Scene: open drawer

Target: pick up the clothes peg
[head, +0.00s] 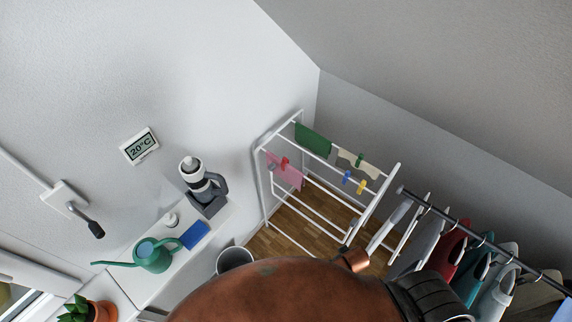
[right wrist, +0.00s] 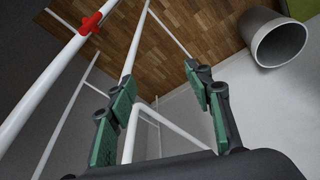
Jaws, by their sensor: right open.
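A red clothes peg (right wrist: 91,23) sits clipped on a white rail at the upper left of the right wrist view. In the head view a red peg (head: 285,162) is on the drying rack (head: 299,113) over a pink cloth. A green peg (head: 359,159), a blue peg (head: 346,177) and a yellow peg (head: 362,186) are on rails further right. My right gripper (right wrist: 160,87) is open, its green-padded fingers wide apart with no peg between them. The red peg is beyond and left of the fingers. My left gripper is not in view.
White rack bars run behind and beside my right fingers. A grey bin (right wrist: 282,39) stands at the upper right of the right wrist view. In the head view, hanging clothes (head: 447,252) crowd the lower right. A counter holds a green watering can (head: 152,257) and a blue cloth (head: 194,235).

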